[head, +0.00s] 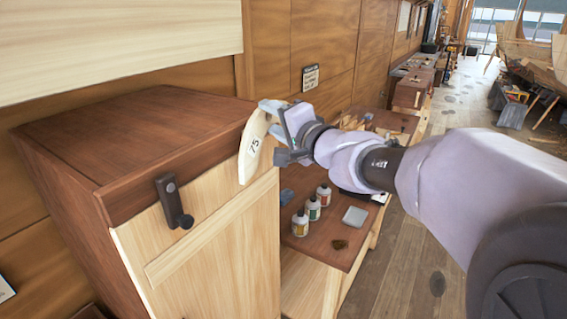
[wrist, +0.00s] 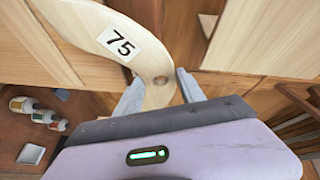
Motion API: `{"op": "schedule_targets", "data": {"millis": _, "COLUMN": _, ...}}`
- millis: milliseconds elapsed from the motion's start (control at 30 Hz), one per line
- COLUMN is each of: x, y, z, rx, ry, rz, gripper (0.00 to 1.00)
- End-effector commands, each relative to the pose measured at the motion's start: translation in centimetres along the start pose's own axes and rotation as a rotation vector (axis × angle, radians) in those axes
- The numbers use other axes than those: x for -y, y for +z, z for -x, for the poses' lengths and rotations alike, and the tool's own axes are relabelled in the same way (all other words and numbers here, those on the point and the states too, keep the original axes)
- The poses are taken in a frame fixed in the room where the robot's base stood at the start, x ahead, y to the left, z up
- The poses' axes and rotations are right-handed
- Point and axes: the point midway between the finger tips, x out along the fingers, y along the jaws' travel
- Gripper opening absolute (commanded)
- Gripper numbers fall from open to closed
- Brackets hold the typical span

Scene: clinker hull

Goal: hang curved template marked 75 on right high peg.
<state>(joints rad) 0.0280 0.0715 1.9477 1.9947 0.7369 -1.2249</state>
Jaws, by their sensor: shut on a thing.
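The curved template marked 75 (head: 251,147) is a pale wooden piece with a dark number on a white label. My gripper (head: 284,133) is shut on it near one end and holds it at the right front corner of the cabinet. The template (wrist: 110,30) also shows in the wrist view, with a hole near the jaws of my gripper (wrist: 158,88). A dark peg (head: 174,203) on a bracket is fixed to the cabinet front, left of the template. A second peg is not visible; the template and gripper cover part of the cabinet's right edge.
The cabinet (head: 130,140) has a dark red-brown top and pale front. A lower bench (head: 325,250) at its right holds several small bottles (head: 313,207) and a grey square block (head: 355,216). The wooden floor (head: 400,270) further right is largely clear.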

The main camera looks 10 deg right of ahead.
Motion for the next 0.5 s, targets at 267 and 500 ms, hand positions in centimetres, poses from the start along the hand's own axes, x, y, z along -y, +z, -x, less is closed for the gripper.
{"op": "schedule_targets", "data": {"millis": 267, "x": 17.0, "y": -3.0, "z": 0.4, "rx": -0.015, "ry": -0.063, "rz": -0.016, "gripper": 0.00}}
{"op": "schedule_targets", "data": {"millis": 500, "x": 30.2, "y": -4.8, "z": 2.0, "rx": -0.004, "ry": -0.112, "rz": -0.031, "gripper": 0.00}}
